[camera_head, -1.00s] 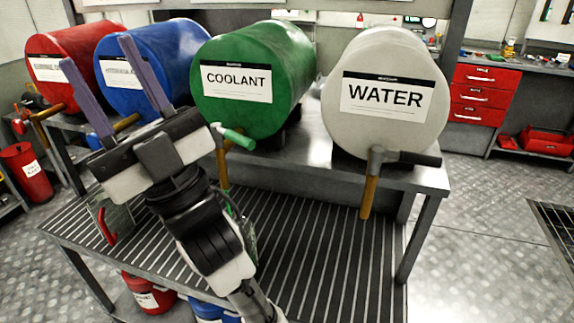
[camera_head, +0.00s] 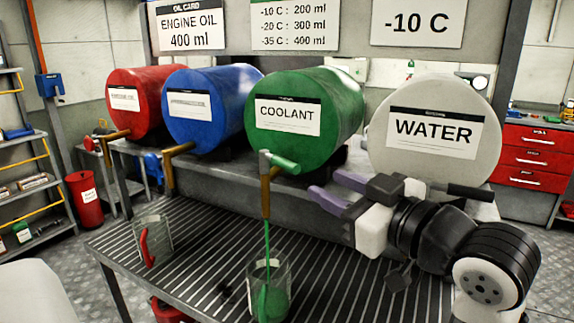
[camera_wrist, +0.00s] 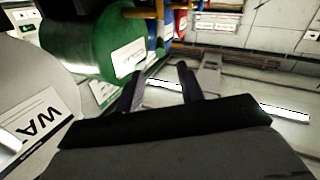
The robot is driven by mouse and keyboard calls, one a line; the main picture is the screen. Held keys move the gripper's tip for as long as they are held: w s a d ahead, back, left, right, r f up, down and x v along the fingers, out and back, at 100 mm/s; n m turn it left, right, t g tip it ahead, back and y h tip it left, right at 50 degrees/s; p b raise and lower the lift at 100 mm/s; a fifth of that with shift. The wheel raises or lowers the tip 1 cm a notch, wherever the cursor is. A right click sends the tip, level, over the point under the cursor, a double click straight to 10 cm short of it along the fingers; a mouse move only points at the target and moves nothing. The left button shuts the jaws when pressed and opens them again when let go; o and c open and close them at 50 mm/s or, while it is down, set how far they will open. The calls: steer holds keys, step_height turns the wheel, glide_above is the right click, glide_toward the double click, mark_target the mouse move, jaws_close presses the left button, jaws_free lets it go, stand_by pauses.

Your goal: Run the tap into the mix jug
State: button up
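The coolant drum (camera_head: 310,110) is green and has a tap with a green lever (camera_head: 280,163). A thin green stream (camera_head: 267,235) runs from its spout into a clear jug with a green handle (camera_head: 284,272), which holds green liquid. A second clear jug with a red handle (camera_head: 166,228) stands to the left. My gripper (camera_head: 323,181) is open and empty, just right of the coolant lever and apart from it. Its spread fingers also show in the wrist view (camera_wrist: 160,80). The water drum (camera_head: 430,105) has a black tap lever (camera_head: 470,192); my gripper and wrist hide the rest of that tap.
A blue drum (camera_head: 207,125) and a red drum (camera_head: 140,110) lie farther left on the rack. The slatted bench (camera_head: 205,250) has free room between the jugs. Cards above read engine oil 400 ml (camera_head: 187,25), coolant amounts (camera_head: 288,22) and -10 C (camera_head: 417,22).

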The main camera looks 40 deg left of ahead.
mark_target(276, 160)
steer(key=a, duration=0.3)
steer(key=w+a+p, duration=0.1)
steer(key=a, duration=0.3)
steer(key=w+a+p, duration=0.1)
steer(key=a, duration=0.3)
steer(key=shift+a, duration=0.25)
jaws_close()
